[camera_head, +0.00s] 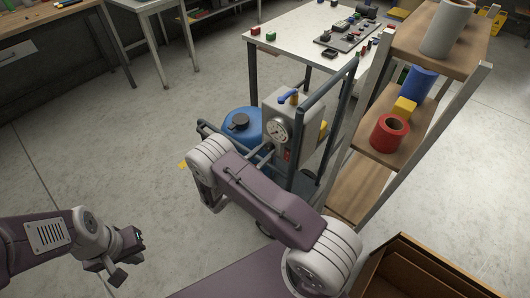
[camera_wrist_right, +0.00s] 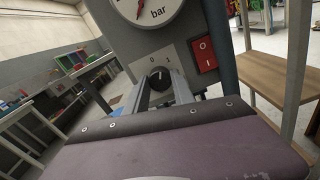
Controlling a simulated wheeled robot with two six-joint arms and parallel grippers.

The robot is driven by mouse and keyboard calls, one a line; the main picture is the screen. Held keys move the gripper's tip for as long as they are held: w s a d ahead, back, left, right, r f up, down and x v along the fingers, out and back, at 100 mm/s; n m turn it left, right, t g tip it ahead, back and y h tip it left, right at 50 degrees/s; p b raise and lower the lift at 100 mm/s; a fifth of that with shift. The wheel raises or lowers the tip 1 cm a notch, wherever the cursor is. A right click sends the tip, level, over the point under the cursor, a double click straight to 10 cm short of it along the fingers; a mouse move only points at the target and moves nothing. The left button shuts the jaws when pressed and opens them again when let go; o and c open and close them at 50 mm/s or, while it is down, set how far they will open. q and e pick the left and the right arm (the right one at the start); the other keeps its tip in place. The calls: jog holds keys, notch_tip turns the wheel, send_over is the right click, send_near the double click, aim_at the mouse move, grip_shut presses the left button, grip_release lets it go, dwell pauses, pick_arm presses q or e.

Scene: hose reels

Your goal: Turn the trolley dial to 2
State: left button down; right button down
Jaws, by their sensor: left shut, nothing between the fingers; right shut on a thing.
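The trolley (camera_head: 301,135) carries a grey panel box with a round gauge (camera_head: 278,131). In the right wrist view, the black dial (camera_wrist_right: 160,79) sits on a pale plate below the gauge marked bar (camera_wrist_right: 147,5). The labels 0 and 1 show above the dial; no 2 can be read. A pale mark on the dial points roughly upward; its exact setting is unclear. My right gripper (camera_wrist_right: 160,88) is shut on the dial, one finger on each side. My left gripper (camera_head: 122,258) is shut and empty at lower left, away from the trolley.
A red switch (camera_wrist_right: 203,55) is right of the dial. A blue tank (camera_head: 242,128) stands on the trolley. A wooden shelf (camera_head: 362,190) with rolls is close on the right. A white table (camera_head: 300,30) stands behind. The floor at left is clear.

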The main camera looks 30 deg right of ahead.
jog(key=m, duration=0.3)
jog(key=shift+m+b, duration=0.4)
jog(key=m+b, duration=0.1)
jog(key=m, duration=0.2)
jog(key=shift+f+m, duration=0.1)
jog(key=shift+m, duration=0.2)
jog(key=m+b, duration=0.1)
jog(key=m, duration=0.2)
jog(key=shift+m+b, duration=1)
jog(key=shift+m, duration=1.2)
jog(key=c, duration=1.1)
grip_release()
jog(key=shift+o, duration=0.2)
